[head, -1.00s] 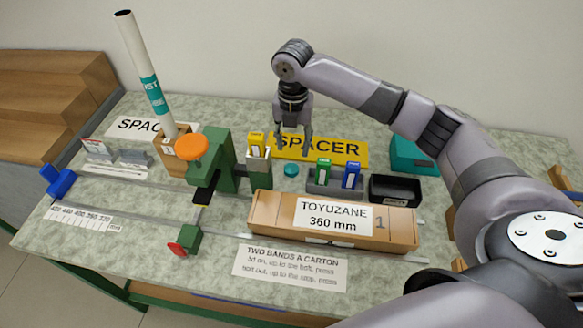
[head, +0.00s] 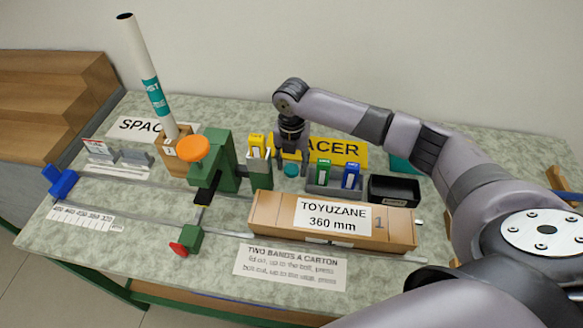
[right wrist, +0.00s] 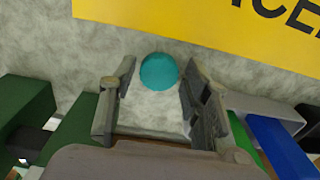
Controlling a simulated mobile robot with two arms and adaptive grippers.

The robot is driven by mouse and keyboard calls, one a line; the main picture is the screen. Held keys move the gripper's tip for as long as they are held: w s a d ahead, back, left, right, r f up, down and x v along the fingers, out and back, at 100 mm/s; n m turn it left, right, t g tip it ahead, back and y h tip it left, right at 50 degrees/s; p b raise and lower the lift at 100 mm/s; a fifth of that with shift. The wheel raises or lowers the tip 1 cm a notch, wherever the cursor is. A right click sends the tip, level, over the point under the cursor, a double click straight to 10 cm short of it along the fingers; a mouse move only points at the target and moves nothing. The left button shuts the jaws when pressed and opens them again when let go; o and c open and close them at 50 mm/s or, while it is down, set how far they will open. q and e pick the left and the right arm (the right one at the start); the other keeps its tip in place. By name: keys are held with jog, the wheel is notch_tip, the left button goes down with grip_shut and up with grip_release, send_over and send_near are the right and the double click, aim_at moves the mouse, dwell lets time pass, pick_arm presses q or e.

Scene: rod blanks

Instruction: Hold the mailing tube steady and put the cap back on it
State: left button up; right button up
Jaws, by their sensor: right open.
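The mailing tube (head: 146,75) is white with a teal label and stands, leaning a little, in a cardboard block (head: 176,158) at the back left. Its top end is open and dark. The teal cap (head: 291,171) lies on the table in front of the yellow spacer sign. My right gripper (head: 290,165) is low over the table at the cap. In the right wrist view the cap (right wrist: 159,71) lies between and just beyond the open fingertips (right wrist: 157,80), apart from both fingers. My left gripper is not in view.
A green press with an orange knob (head: 194,148) stands left of the gripper. A grey holder with green and blue pieces (head: 335,182) and a black tray (head: 393,190) are to the right. A long carton (head: 270,214) lies in front.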

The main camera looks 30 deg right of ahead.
aim_at(292, 167)
jog(key=shift+f, duration=0.25)
jog(key=c, duration=0.5)
notch_tip(292, 167, up, 20)
jog(key=shift+r+b, duration=0.1)
jog(key=shift+b, duration=0.4)
dwell(0.3)
